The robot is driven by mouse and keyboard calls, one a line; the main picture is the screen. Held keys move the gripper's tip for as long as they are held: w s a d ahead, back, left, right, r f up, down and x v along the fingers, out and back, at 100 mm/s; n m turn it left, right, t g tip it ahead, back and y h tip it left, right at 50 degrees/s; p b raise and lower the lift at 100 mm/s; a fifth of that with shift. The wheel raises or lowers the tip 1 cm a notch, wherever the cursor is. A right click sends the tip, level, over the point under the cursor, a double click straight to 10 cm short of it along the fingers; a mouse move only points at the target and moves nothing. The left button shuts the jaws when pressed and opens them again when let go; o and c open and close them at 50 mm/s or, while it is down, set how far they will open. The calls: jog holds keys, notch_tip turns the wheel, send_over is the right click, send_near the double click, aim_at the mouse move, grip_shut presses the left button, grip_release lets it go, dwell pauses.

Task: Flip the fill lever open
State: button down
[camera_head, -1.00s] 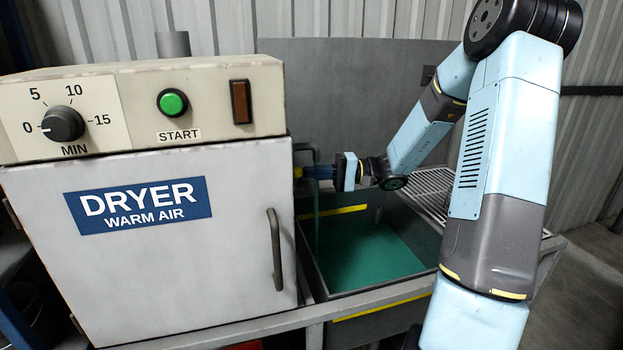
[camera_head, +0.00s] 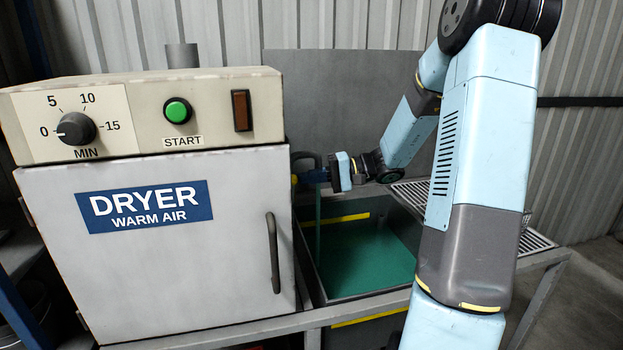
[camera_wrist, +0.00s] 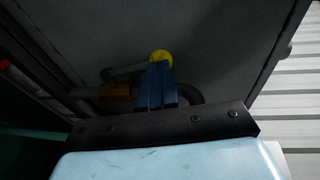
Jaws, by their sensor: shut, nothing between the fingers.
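The fill lever shows in the wrist view as a grey bar (camera_wrist: 128,72) ending in a round yellow knob (camera_wrist: 161,57). It sits by a dark curved pipe (camera_wrist: 191,90) and an orange-yellow fitting (camera_wrist: 115,90). My gripper (camera_wrist: 156,66) has its blue fingers together, with the tips at the knob's near edge; I cannot tell whether they touch. In the head view my gripper (camera_head: 301,178) reaches left above the basin, with its tips beside a small yellow part (camera_head: 294,180). The lever's arm is too small or hidden there.
The dryer (camera_head: 240,225) stands close left of my gripper. Below is a green-bottomed basin (camera_head: 365,258) with a metal rim, and a drain grate (camera_head: 412,195) lies to its right. A grey back panel (camera_head: 330,95) rises behind. A thin greenish vertical strip (camera_head: 317,225) shows below the gripper.

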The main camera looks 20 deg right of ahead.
jog(key=shift+a, duration=0.1)
jog(key=v, duration=1.4)
jog(key=s+a+r+n+g+h, duration=0.15)
jog(key=s+a+g+h, duration=0.25)
jog(key=s+a+h, duration=0.7)
jog(key=s+a+r+t+h, duration=0.1)
jog(key=s+r+t+h, duration=0.1)
jog(key=s, duration=0.4)
jog(key=s+a+r+t+h, duration=0.2)
jog(key=s+r+t+h, duration=0.1)
jog(key=s, duration=0.4)
jog(key=shift+s+n+t, duration=0.3)
jog(key=shift+n, duration=0.15)
